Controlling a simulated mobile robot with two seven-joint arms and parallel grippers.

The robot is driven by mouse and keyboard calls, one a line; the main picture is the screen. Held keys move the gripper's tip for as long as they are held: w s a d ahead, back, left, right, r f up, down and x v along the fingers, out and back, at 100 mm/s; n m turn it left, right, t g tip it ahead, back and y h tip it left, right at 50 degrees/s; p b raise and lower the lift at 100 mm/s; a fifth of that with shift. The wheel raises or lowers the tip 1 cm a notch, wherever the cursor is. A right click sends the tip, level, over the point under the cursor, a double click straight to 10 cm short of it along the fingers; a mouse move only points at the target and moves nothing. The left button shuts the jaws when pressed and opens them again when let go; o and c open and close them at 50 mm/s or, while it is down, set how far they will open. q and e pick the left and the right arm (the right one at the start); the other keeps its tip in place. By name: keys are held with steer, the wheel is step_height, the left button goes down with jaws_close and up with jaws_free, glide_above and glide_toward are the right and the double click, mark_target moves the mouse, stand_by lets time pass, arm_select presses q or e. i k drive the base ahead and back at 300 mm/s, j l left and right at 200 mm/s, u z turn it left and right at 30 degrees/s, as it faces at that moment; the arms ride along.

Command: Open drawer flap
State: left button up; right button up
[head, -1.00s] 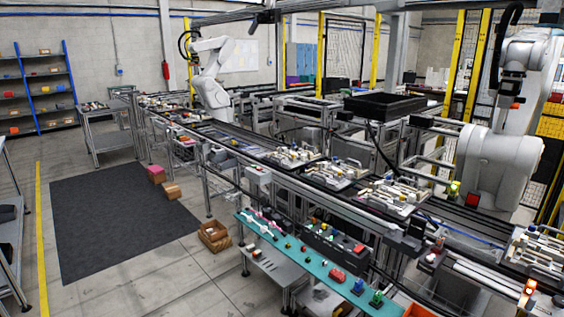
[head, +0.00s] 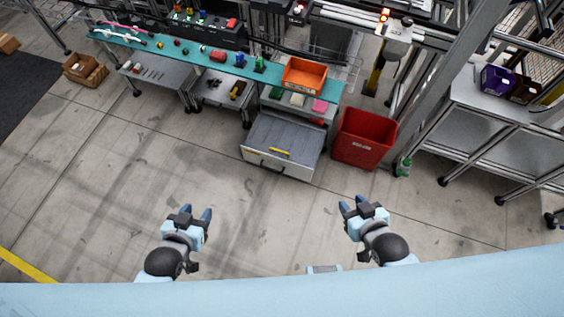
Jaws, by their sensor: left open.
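A grey drawer unit (head: 288,140) stands low on the floor below the teal bench, in the middle of the head view. Its pale front panel (head: 290,168) faces me, with a dark handle and a yellow strip on it. The drawer appears pulled out, with a grey surface over its top; I cannot tell whether this is a flap. My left gripper (head: 196,212) is open and empty, in front of the drawer and to its left. My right gripper (head: 353,205) is open and empty, in front and to its right. Neither touches the drawer.
A red bin (head: 364,139) stands right of the drawer. An orange tray (head: 304,76) sits at the right end of the teal bench (head: 190,50). A low grey shelf (head: 165,80) is left of the drawer. A green bottle (head: 404,168) stands beside the bin. The near floor is clear.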

mark_target(291, 142)
steer(key=i+j+z, duration=0.4)
steer(key=i+j, duration=0.15)
steer(key=j, duration=0.15)
steer(key=i+j+z, duration=0.2)
steer(key=j, duration=0.2)
steer(key=i+j+z, duration=0.2)
steer(key=j, duration=0.25)
